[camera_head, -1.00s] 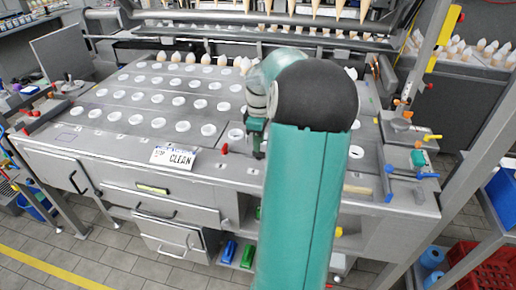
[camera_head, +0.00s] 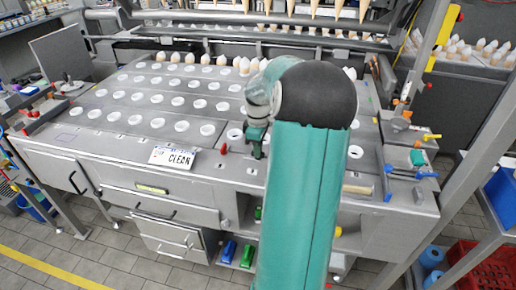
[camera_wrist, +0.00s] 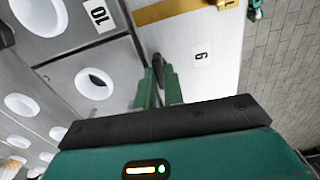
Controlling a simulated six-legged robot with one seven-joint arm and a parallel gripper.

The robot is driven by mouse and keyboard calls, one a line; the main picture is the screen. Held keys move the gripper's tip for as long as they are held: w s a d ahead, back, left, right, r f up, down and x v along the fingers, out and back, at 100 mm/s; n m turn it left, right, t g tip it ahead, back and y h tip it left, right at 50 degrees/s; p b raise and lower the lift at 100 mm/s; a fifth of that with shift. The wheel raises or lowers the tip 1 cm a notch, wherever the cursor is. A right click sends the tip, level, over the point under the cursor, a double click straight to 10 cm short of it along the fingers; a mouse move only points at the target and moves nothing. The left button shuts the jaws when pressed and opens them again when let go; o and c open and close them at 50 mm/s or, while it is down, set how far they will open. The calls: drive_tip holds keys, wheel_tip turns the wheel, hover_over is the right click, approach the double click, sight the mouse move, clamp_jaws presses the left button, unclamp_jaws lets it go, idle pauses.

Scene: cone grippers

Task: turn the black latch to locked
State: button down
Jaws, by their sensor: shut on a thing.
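The black latch (camera_wrist: 158,64) shows in the wrist view as a small dark piece between the tips of my green fingers, beside the edge of a pale panel labelled 9 or 6. My gripper (camera_wrist: 161,80) is shut on it. In the head view my gripper (camera_head: 257,150) points down at the front edge of the grey machine top, right of the red knob. There the latch is too small and too covered by the fingers to read its angle.
A CLEAN sign (camera_head: 172,156) and a red knob (camera_head: 223,149) sit to the left on the machine's front edge. The grey top (camera_head: 120,117) has rows of white-rimmed holes. Cones hang at the back. Blue handles (camera_head: 427,175) stick out at the right.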

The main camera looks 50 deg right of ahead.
drive_tip(key=shift+m, duration=0.3)
drive_tip(key=m, duration=0.3)
drive_tip(key=shift+w, duration=0.1)
drive_tip(key=m, duration=0.4)
drive_tip(key=shift+m, duration=0.4)
drive_tip(key=m, duration=0.4)
drive_tip(key=shift+m, duration=2)
drive_tip(key=c, duration=1.5)
unclamp_jaws()
